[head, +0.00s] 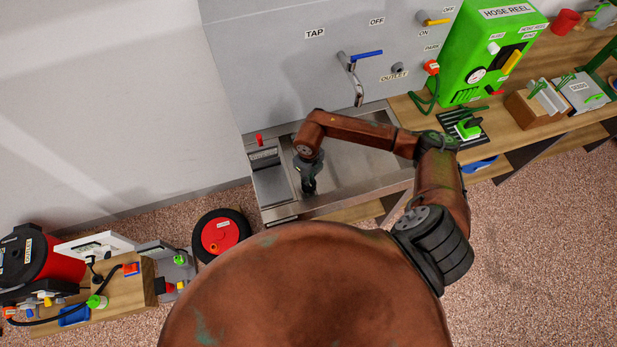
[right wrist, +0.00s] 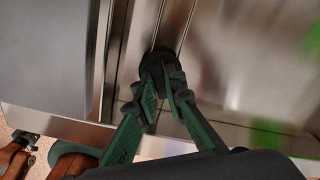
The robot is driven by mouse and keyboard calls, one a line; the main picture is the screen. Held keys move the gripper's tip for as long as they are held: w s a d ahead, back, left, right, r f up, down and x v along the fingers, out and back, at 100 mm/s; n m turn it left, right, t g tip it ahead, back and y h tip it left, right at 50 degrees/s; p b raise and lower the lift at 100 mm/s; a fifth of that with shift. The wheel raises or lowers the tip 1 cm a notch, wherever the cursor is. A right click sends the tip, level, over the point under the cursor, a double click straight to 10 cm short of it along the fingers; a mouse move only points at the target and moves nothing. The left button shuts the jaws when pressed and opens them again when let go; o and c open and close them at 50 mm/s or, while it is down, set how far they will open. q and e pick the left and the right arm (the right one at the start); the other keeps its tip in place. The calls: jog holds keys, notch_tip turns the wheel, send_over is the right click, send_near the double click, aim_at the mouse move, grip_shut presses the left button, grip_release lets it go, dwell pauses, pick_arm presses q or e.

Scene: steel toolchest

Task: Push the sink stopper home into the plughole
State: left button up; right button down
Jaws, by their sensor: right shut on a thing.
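The steel sink (head: 365,172) stands against the grey wall panel. My right gripper (head: 308,188) reaches down into the left part of its basin in the head view. In the right wrist view the green fingers of the right gripper (right wrist: 162,90) are closed on a dark round piece, the sink stopper (right wrist: 154,62). The stopper is low over the ribbed steel surface; I cannot tell whether it touches it. The plughole does not show and may be hidden beneath the stopper. My left gripper is not seen in the head view.
A tap (head: 353,75) with a blue lever juts over the basin. A grey ribbed panel with a red knob (head: 259,139) is at the sink's left. A green hose reel box (head: 487,55) stands on the wooden bench to the right. The basin's right part is clear.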

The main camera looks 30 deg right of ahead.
jog(key=shift+f+b, duration=0.45)
jog(key=shift+f, duration=0.3)
jog(key=c, duration=1.9)
grip_release()
jog(key=shift+r, duration=0.1)
jog(key=shift+c, duration=0.2)
notch_tip(320, 180, up, 12)
jog(key=shift+s, duration=0.1)
